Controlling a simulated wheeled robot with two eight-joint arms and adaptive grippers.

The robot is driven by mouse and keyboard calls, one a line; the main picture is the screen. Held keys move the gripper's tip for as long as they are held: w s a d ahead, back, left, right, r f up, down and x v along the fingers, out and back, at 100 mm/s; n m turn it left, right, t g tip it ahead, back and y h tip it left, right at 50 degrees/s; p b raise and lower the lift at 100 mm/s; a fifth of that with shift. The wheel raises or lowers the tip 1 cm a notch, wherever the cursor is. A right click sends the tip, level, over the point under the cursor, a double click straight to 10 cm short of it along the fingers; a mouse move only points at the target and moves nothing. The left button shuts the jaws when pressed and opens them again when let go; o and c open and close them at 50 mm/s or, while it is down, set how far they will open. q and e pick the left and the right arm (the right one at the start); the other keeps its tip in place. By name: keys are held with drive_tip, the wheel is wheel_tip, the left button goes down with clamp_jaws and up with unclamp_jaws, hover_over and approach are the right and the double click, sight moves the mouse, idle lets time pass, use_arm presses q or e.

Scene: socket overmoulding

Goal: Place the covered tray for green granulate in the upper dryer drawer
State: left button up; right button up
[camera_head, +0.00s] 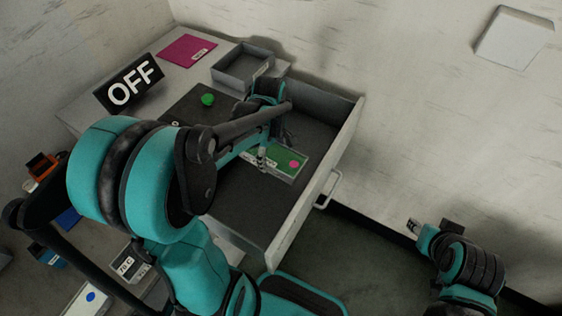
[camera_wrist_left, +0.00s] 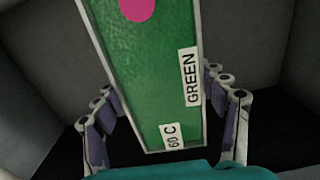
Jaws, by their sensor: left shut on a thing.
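The covered tray (camera_head: 298,157) is a narrow box with a green top, a pink dot and labels; in the left wrist view the tray (camera_wrist_left: 150,90) reads GREEN and 60 C. My left gripper (camera_head: 262,158) is shut on it, with a finger on each long side in the wrist view. The tray is within the outline of the open drawer (camera_head: 235,205), near its front wall. I cannot tell whether it touches the drawer floor. My left arm hides part of the drawer. My right gripper (camera_head: 414,227) is at the lower right, away from the drawer; its jaws are too small to read.
Behind the drawer, the dryer top carries an OFF sign (camera_head: 129,84), a green button (camera_head: 208,99), an empty grey tray (camera_head: 243,68) and a magenta plate (camera_head: 187,50). The drawer handle (camera_head: 328,190) sticks out at the front. Labelled boxes (camera_head: 130,262) stand lower left.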

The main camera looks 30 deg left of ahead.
sight(273, 177)
use_arm(q)
wheel_tip(273, 177, down, 9)
drive_tip(key=b, duration=0.4)
drive_tip(key=shift+f, duration=0.4)
drive_tip(key=shift+f, duration=0.1)
drive_tip(key=o, duration=1.6)
